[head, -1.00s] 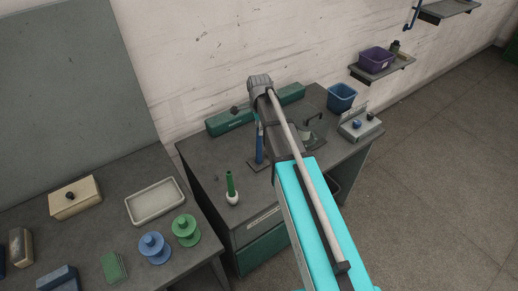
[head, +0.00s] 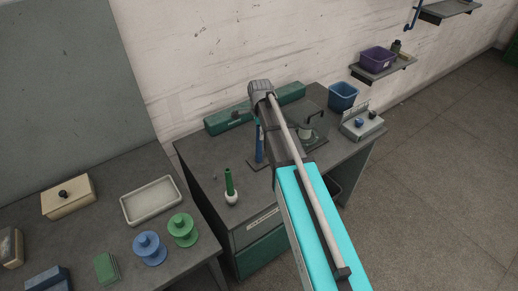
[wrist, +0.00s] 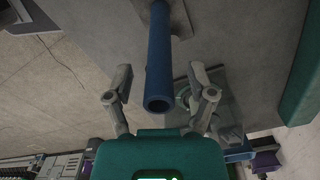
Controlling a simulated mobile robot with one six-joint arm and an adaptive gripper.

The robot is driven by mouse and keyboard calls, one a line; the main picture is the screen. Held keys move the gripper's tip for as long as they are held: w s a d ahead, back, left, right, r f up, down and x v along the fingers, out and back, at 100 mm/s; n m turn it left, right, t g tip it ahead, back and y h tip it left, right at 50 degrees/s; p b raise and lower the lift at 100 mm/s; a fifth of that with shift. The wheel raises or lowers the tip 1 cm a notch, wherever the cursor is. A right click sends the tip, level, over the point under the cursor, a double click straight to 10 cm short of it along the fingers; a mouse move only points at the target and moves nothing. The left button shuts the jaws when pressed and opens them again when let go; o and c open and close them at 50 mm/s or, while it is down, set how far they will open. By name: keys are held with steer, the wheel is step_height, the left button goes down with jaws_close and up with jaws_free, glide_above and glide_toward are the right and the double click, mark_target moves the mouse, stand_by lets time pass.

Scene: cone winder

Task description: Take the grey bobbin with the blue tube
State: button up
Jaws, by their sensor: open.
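A tall blue tube (head: 259,142) stands upright on a small dark plate on the grey workbench, partly behind my arm in the head view. In the wrist view the blue tube (wrist: 158,62) points toward the camera, its hollow end low in the picture and its foot at a grey plate (wrist: 180,18). I cannot make out a grey winding on it. My gripper (wrist: 159,82) is open; its two fingers are on either side of the tube's end, with gaps, in the wrist view. In the head view my arm hides the fingers.
A white bobbin with a green tube (head: 230,186) stands in front of the blue tube. A long green box (head: 292,95) lies at the back. A black-handled fixture (head: 313,128), a blue bin (head: 342,96) and a switch box (head: 362,124) stand right. Spools and a tray (head: 152,201) occupy the left table.

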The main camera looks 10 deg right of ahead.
steer(key=shift+f, duration=0.45)
stand_by(0.3)
jaws_close()
steer(key=shift+r, duration=0.2)
stand_by(0.3)
steer(key=s+r+p, duration=1.2)
steer(key=s, duration=0.2)
steer(key=shift+r+p, duration=0.3)
steer(key=shift+d, duration=0.1)
stand_by(0.6)
